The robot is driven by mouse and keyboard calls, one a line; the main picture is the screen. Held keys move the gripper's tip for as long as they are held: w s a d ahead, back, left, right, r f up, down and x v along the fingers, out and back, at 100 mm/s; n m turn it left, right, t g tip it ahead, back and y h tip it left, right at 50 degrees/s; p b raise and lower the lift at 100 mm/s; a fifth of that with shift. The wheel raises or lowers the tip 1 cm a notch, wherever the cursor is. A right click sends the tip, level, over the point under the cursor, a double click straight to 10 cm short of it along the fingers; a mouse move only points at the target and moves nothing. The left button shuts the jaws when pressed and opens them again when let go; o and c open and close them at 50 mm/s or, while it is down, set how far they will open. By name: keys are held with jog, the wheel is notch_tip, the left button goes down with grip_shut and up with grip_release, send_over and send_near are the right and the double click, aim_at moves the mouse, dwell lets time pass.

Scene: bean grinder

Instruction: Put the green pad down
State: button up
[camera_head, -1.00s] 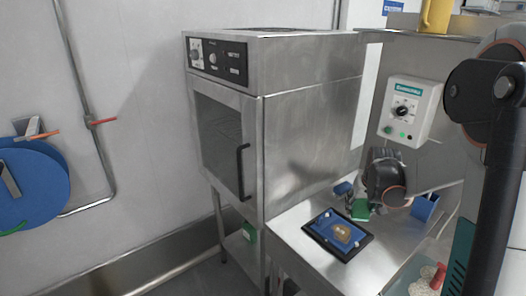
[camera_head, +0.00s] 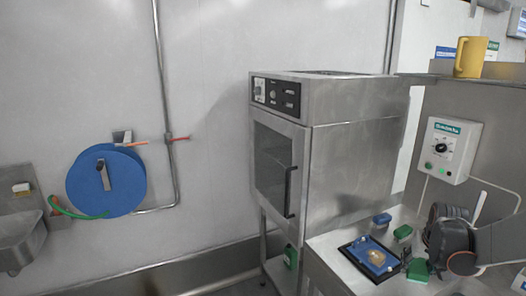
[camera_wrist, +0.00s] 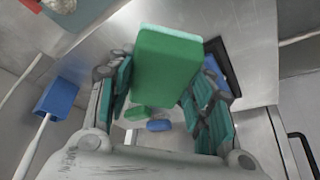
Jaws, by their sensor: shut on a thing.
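A green pad (camera_wrist: 166,62) is between the fingers of my gripper (camera_wrist: 162,78) in the wrist view, and the gripper is shut on it. In the head view my gripper (camera_head: 428,262) is over the right part of the metal table (camera_head: 325,243), with the green pad (camera_head: 418,270) at its tip. I cannot tell whether the pad touches the table. A second green pad (camera_head: 403,232) and a blue pad (camera_head: 382,219) lie on the table behind; they also show small between my fingers in the wrist view.
A black-edged blue tray (camera_head: 352,250) with a tan item lies left of my gripper. A metal oven (camera_head: 345,160) stands to the left. A white control box (camera_head: 450,150) is on the panel behind. A blue box-shaped thing with a white rod (camera_wrist: 62,97) is at the wrist view's left.

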jog(key=shift+n+y, duration=0.3)
jog(key=shift+n, duration=0.5)
jog(key=a+f, duration=0.1)
jog(key=a, duration=0.2)
jog(key=a+f, duration=0.1)
jog(key=a, duration=0.3)
jog(key=a+f, duration=0.2)
jog(key=a, duration=0.2)
jog(key=shift+w, duration=0.4)
jog(key=s+a+f+n, duration=0.1)
jog(key=s+a+f, duration=0.1)
jog(key=a, duration=0.6)
jog(key=s+a+f+n+y, duration=0.1)
jog(key=s+a+f, duration=0.1)
jog(key=a, duration=0.6)
jog(key=shift+s+f+n, duration=0.35)
jog(key=shift+s+n, duration=0.05)
jog(key=shift+s, duration=0.25)
